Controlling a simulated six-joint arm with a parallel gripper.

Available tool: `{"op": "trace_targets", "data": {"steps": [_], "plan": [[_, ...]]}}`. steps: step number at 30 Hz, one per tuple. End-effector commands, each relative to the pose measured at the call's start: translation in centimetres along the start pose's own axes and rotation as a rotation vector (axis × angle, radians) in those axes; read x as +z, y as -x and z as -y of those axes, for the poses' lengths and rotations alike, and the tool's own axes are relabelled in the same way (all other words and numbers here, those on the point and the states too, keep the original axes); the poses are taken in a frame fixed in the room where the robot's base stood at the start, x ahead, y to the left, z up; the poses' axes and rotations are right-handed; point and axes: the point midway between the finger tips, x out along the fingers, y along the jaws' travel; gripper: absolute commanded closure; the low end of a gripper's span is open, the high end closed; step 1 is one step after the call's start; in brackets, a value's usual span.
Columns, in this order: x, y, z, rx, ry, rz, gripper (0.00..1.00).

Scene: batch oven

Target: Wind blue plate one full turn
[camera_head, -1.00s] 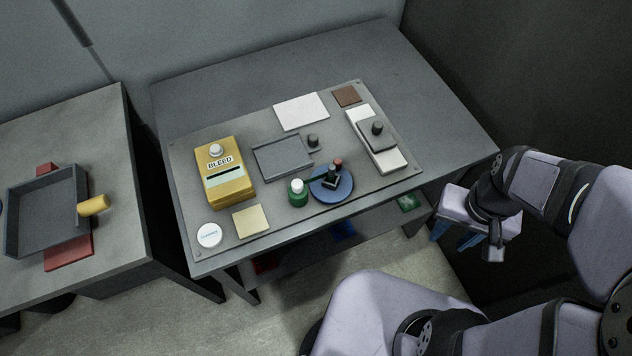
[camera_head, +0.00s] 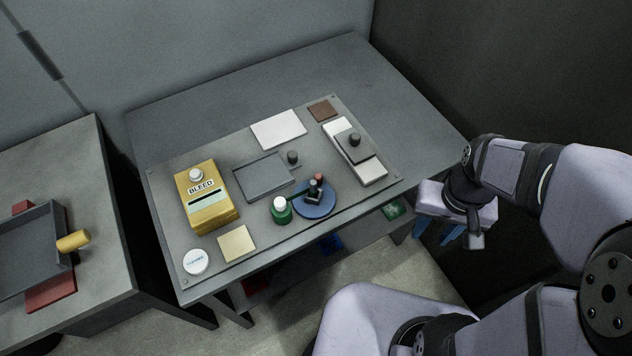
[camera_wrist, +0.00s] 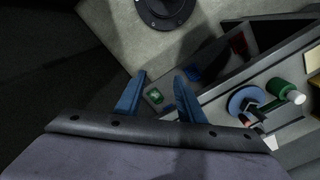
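The blue plate (camera_head: 327,204) is a round disc near the front edge of the grey panel on the table. A black crank-like piece with a reddish-brown knob (camera_head: 318,177) stands on it. In the wrist view the blue plate (camera_wrist: 240,100) shows at the right. My gripper (camera_head: 437,240) hangs off the table's right front corner, pointing down and well apart from the plate. Its two blue fingers (camera_wrist: 157,95) are spread with nothing between them.
A green bottle with a white cap (camera_head: 281,211) stands just left of the plate. A yellow BLEED box (camera_head: 211,216), a grey tray (camera_head: 262,177) and a white block with a dark slider (camera_head: 369,168) share the panel. A side table (camera_head: 95,160) stands left.

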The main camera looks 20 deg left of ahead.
Motion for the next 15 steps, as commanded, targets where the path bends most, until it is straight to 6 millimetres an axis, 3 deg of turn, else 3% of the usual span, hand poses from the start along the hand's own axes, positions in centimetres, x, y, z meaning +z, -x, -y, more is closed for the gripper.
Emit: {"op": "trace_targets", "data": {"steps": [5, 9, 15], "plan": [[-4.8, 0.5, 4.2, 0.0, 0.063, 0.0, 0.65], [-8.7, 0.7, 9.9, 0.0, 0.124, 0.002, 0.65], [-11.7, 0.2, 18.9, 0.001, 0.198, 0.003, 0.65]]}}
